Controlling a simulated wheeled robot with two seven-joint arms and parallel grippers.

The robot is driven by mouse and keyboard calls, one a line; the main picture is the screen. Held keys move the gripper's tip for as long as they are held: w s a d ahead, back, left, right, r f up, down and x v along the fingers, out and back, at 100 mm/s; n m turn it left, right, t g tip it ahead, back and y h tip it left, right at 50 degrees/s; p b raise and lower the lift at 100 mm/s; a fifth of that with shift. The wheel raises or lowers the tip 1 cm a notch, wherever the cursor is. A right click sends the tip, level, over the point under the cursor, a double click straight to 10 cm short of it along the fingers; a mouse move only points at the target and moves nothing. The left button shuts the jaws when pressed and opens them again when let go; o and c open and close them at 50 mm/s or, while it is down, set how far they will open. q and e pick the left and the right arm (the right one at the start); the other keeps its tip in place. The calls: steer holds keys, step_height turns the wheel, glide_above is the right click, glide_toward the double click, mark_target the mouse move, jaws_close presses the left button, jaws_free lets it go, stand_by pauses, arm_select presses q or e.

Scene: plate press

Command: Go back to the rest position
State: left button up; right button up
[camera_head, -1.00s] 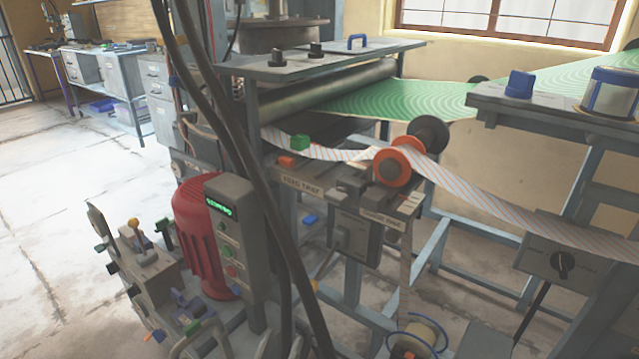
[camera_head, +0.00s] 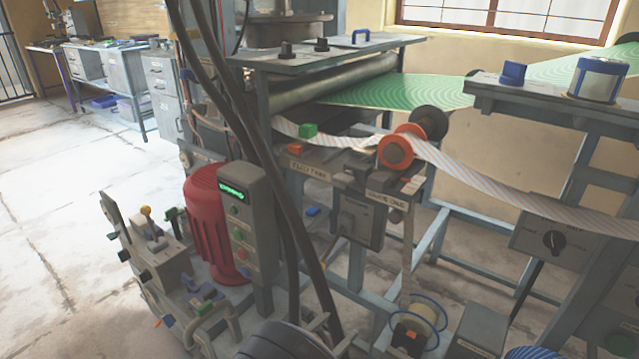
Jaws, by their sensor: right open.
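My left gripper is not in view. The plate press (camera_head: 330,55) stands behind, with a green patterned sheet (camera_head: 400,91) running from its roller.
A red motor (camera_head: 205,215) and a grey control box (camera_head: 238,215) stand at left. Black cables (camera_head: 265,165) hang in front. A striped web (camera_head: 510,185) runs past orange spools (camera_head: 396,151) to the right. Open floor (camera_head: 50,230) lies at far left, with a workbench (camera_head: 120,80) behind.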

steer(key=s+d+r+m+g+y, duration=0.1)
steer(key=s+d+m+g+y, duration=0.4)
steer(key=s+d+m+g, duration=0.3)
steer(key=s+d+r+m+g+y, duration=0.1)
steer(key=s+d+m+g+y, duration=0.45)
steer(key=d+m, duration=0.45)
steer(key=s+r+m+t+y, duration=0.6)
steer(key=m, duration=0.4)
step_height(320, 180, up, 28)
steer(key=p, duration=2.8)
steer(key=shift+w+r, duration=0.2)
steer(key=shift+w, duration=0.05)
steer(key=shift+a, duration=0.1)
steer(key=shift+c, duration=0.4)
